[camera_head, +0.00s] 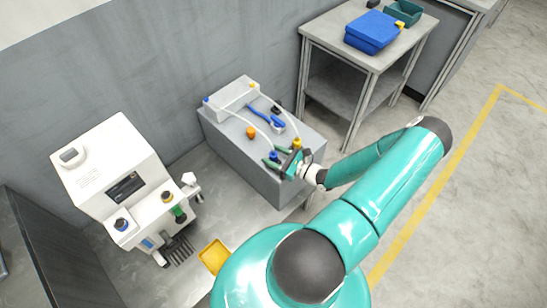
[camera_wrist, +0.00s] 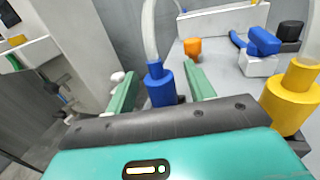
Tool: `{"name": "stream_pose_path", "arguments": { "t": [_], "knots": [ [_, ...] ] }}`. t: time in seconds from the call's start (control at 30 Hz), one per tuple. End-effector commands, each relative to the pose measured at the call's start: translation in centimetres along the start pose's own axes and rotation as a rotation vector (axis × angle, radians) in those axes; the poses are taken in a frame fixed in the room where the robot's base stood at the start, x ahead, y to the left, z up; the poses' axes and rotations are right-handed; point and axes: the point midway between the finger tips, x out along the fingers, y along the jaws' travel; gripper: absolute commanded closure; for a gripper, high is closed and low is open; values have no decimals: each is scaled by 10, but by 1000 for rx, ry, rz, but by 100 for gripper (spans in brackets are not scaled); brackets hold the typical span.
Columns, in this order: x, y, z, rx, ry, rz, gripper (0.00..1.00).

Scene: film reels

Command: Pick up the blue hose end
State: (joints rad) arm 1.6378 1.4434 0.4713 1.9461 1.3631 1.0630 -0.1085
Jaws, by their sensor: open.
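The blue hose end (camera_wrist: 158,87) stands upright between my gripper's two green fingers in the wrist view, with a pale clear hose rising from its top. It shows small in the head view (camera_head: 273,156), on the grey block. My gripper (camera_wrist: 158,88) is open, one finger on each side of the blue hose end. A gap shows on its left side; on its right the finger is close, and I cannot tell whether it touches. In the head view my gripper (camera_head: 280,160) is at the block's near right part. The lower part of the hose end is hidden by my gripper.
A yellow hose end (camera_wrist: 291,93) stands close to the right of my gripper. Behind are an orange knob (camera_wrist: 192,47), a blue tool (camera_head: 264,117) and a white box (camera_head: 234,98) on the grey block (camera_head: 255,165). A white machine (camera_head: 115,165) stands to the left.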

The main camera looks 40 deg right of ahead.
Motion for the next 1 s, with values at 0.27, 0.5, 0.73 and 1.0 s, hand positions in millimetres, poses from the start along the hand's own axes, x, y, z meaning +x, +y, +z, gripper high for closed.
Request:
{"name": "stream_pose_path", "arguments": {
  "t": [0.27, 0.5, 0.73, 1.0],
  "knots": [
    [0, 0, 0, 0, 0, 0, 95],
    [0, 0, 0, 0, -1, 0, 95],
    [-1, 0, 10, -2, 0, 1, 95],
    [-14, 10, 51, -1, 1, 0, 95]
  ]
}}
